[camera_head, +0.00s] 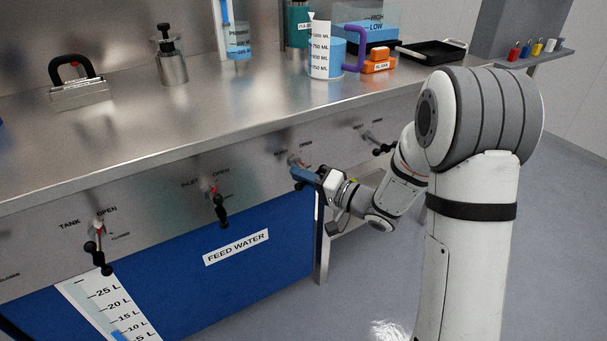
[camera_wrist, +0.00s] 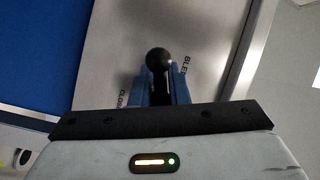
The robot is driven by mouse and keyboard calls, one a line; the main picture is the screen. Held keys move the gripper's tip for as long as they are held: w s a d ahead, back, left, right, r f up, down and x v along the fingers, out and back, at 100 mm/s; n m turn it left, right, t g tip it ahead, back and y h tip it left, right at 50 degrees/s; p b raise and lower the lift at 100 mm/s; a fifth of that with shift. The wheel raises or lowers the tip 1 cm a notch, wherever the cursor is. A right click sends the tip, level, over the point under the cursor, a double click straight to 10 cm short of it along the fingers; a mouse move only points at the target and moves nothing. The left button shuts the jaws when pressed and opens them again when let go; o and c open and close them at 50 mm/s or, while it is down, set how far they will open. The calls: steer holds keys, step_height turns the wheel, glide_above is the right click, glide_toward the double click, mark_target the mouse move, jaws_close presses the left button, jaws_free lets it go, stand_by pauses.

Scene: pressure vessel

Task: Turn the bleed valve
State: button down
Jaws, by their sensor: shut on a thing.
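The bleed valve (camera_head: 295,161) is on the steel front panel of the bench, with a small red part at its hub. In the wrist view its black ball-ended handle (camera_wrist: 160,61) sits between the two blue fingers of my gripper (camera_wrist: 161,82). The gripper is shut on the handle, and parts of the words BLEED and CLOSED show on the panel beside it. In the head view my gripper (camera_head: 306,176) is at the panel and hides most of the handle.
Other black-handled valves are on the same panel: the tank valve (camera_head: 98,240), the inlet valve (camera_head: 215,200) and one to the right (camera_head: 376,142). Below is a blue feed water tank (camera_head: 180,285). A measuring jug (camera_head: 322,55) and a black tray (camera_head: 432,50) stand on the bench.

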steer(key=shift+r+m+t+y+p, duration=0.2)
steer(key=shift+m+t+y+p, duration=0.2)
steer(key=shift+m+p, duration=0.65)
steer(key=shift+r+m+t+y+p, duration=0.2)
steer(key=shift+m+t+y+p, duration=0.15)
steer(key=shift+m+p, duration=0.7)
steer(key=c, duration=1.5)
jaws_free()
steer(key=shift+o, duration=0.2)
steer(key=shift+d+f, duration=0.1)
steer(key=v, duration=0.7)
steer(key=shift+s+d+p, duration=0.25)
steer(key=shift+d+p, duration=0.05)
steer(key=shift+p, duration=0.1)
